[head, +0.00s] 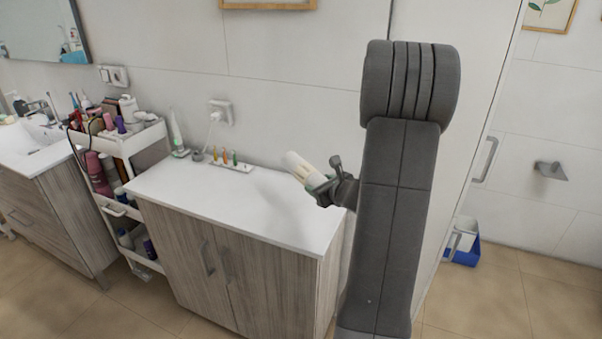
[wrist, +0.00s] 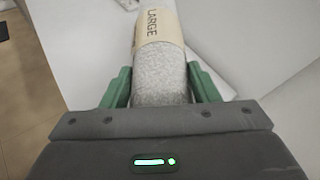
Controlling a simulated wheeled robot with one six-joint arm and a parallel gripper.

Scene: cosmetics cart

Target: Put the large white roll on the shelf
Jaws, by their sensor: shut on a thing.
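The large white roll (head: 299,165) shows in the head view above the right part of the white counter top, tilted, with a pale band around it. In the wrist view the roll (wrist: 158,70) has a grey-white speckled surface and a beige label reading "LARGE". My gripper (head: 322,187) is shut on the roll, with a green finger on each side of it in the wrist view (wrist: 160,88). The shelf cannot be told for certain; a white cart with tiers (head: 130,143) stands left of the counter.
The cabinet's white top (head: 215,200) is mostly bare. A small tray with coloured brushes (head: 231,165) and a white tube (head: 177,135) stand at its back. The cart holds several bottles. A tall white panel (head: 480,130) stands right of my arm.

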